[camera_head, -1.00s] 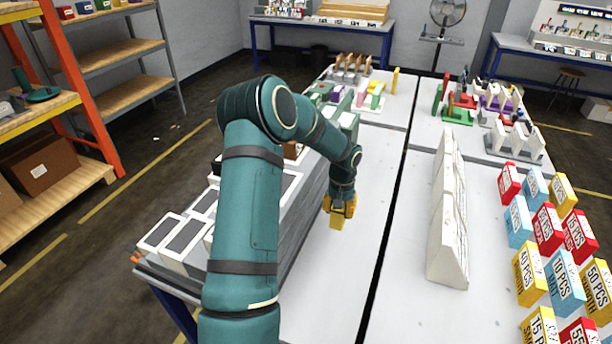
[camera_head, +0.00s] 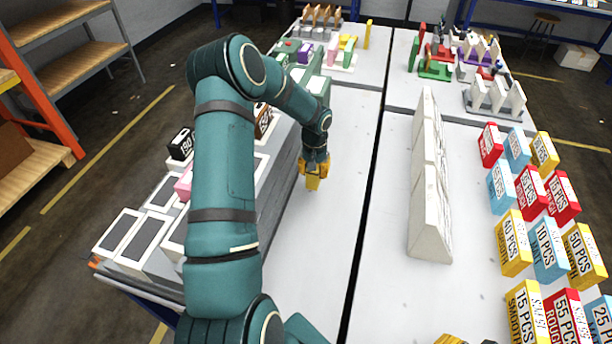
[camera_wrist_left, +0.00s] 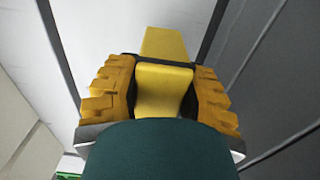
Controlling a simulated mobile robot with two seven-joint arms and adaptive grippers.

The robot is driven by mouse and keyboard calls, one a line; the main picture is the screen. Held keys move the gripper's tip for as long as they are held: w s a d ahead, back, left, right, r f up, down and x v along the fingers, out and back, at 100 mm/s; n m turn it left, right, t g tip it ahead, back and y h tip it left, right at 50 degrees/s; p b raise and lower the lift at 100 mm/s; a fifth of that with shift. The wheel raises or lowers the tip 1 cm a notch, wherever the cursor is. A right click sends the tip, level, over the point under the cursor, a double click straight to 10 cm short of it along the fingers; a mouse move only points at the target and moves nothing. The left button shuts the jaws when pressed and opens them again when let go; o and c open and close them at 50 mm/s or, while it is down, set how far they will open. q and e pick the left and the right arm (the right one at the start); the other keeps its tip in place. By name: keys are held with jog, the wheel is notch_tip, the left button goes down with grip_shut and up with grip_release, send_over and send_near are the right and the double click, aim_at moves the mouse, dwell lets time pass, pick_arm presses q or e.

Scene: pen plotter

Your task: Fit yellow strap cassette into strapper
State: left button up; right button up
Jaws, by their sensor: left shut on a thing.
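My left gripper (camera_head: 314,170) is shut on a yellow block (camera_head: 313,184), which appears to be the strap cassette, above the white table beside the long grey bench unit. In the left wrist view the two orange ribbed fingers (camera_wrist_left: 163,72) press on both sides of the yellow block (camera_wrist_left: 163,88), whose far end sticks out past them. I cannot tell for sure which machine is the strapper; a green-topped housing (camera_head: 318,85) stands at the back end of the grey unit. A small yellow piece at the bottom edge appears to be my right gripper (camera_head: 450,340), mostly cut off.
White wedge-shaped dividers (camera_head: 430,185) stand right of the dark table seam. Numbered red, blue and yellow boxes (camera_head: 533,192) fill the right side. Black (camera_head: 180,143), brown (camera_head: 263,120) and pink (camera_head: 183,186) boxes sit on the left unit. The white strip along the seam is clear.

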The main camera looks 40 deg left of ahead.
aim_at(314, 182)
pick_arm(q)
jog(key=shift+w+f, duration=0.1)
jog(key=shift+f, duration=2.55)
jog(key=shift+f+b, duration=0.1)
jog(key=shift+b, duration=0.2)
jog(key=o, duration=1.1)
jog(key=shift+o, duration=0.2)
